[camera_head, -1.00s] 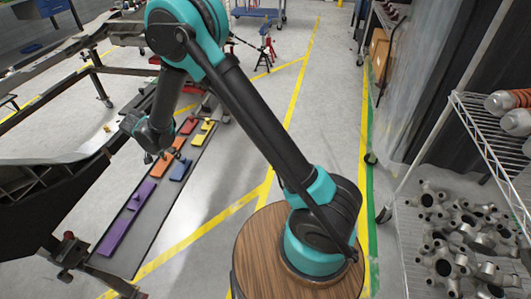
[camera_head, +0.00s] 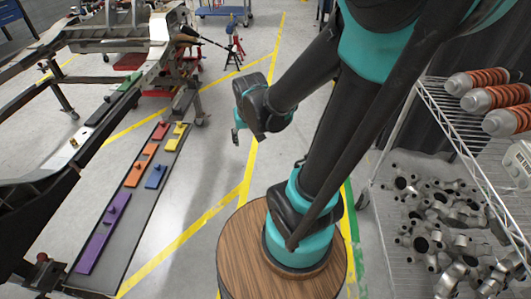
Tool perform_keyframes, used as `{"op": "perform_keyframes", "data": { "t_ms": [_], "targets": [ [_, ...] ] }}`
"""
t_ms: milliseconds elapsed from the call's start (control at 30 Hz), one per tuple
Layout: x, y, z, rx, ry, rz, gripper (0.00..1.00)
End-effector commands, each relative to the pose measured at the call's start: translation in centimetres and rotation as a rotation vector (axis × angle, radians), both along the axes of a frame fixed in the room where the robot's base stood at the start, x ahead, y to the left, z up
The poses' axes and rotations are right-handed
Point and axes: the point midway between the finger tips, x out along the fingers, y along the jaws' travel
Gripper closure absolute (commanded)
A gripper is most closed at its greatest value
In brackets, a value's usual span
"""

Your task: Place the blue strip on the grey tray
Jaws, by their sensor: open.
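The blue strip (camera_head: 156,176) is a short bar with a small raised knob. It lies flat on a long dark grey board (camera_head: 128,222), the only grey tray-like surface I make out, towards its right edge. My gripper (camera_head: 236,134) is up and to the right of the board, well apart from the strip. It is small in the picture and appears open, with nothing visible in it.
The board also holds a purple strip (camera_head: 100,222), orange strips (camera_head: 134,174), a red strip (camera_head: 161,130) and yellow strips (camera_head: 173,143). A chassis frame (camera_head: 50,178) borders the left. A wire rack (camera_head: 440,120) with parts stands right.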

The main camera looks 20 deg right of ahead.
Motion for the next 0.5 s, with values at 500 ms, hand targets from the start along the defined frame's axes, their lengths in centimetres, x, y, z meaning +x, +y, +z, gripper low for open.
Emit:
{"op": "perform_keyframes", "data": {
  "t_ms": [500],
  "targets": [
    [-6.9, -4.1, -1.7, -0.009, -0.041, 0.065, 0.44]
  ]
}}
